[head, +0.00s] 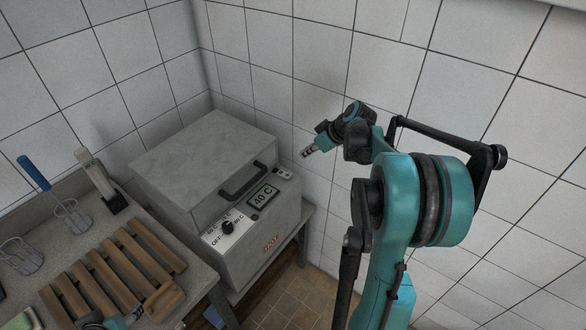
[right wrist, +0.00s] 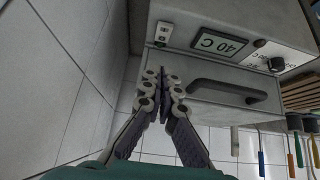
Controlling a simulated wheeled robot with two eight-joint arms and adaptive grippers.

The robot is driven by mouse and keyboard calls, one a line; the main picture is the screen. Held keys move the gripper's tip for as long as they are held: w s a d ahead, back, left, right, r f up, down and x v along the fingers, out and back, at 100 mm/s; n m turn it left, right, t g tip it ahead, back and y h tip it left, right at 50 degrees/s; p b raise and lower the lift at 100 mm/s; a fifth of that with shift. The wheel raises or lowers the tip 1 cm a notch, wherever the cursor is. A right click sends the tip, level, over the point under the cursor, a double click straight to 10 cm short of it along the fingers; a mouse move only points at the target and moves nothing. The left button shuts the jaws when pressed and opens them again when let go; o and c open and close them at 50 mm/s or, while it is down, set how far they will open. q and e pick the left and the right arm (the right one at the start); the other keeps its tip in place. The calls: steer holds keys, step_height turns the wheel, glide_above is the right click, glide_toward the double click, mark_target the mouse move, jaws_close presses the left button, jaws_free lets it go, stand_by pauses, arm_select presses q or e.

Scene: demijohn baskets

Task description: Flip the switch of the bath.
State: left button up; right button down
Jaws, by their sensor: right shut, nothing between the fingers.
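The bath (head: 262,225) is a grey box with a speckled lid (head: 205,150), standing against the tiled wall. Its switch (head: 284,173) is on a small white plate at the right end of the front panel, beside the 40 C display (head: 263,198). The switch plate also shows in the right wrist view (right wrist: 162,32); its setting is too small to tell. My right gripper (head: 307,152) is shut and empty, above and a little right of the switch, apart from it. Its closed fingertips (right wrist: 163,80) point towards the panel. Part of my left arm's end (head: 113,322) shows at the bottom edge; its fingers are unclear.
A black dial (head: 227,227) and a black lid handle (head: 243,181) are on the bath's front. The tiled wall is close to my right gripper.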

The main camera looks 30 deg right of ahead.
stand_by(0.3)
steer(key=b, duration=0.3)
glide_above(289, 175)
steer(key=f, duration=0.5)
steer(key=s+f, duration=0.1)
steer(key=f, duration=0.2)
steer(key=shift+d, duration=0.15)
step_height(289, 175, down, 3)
steer(key=shift+r+b, duration=0.2)
steer(key=shift+b, duration=0.5)
steer(key=shift+s+f, duration=0.15)
steer(key=shift+f, duration=0.5)
steer(key=shift+d, duration=0.1)
steer(key=shift+s+f+b, duration=0.15)
steer(key=shift+f+b, duration=0.3)
steer(key=shift+f, duration=0.05)
steer(key=shift+r, duration=0.15)
steer(key=shift+r+p, duration=0.6)
steer(key=shift+r, duration=0.1)
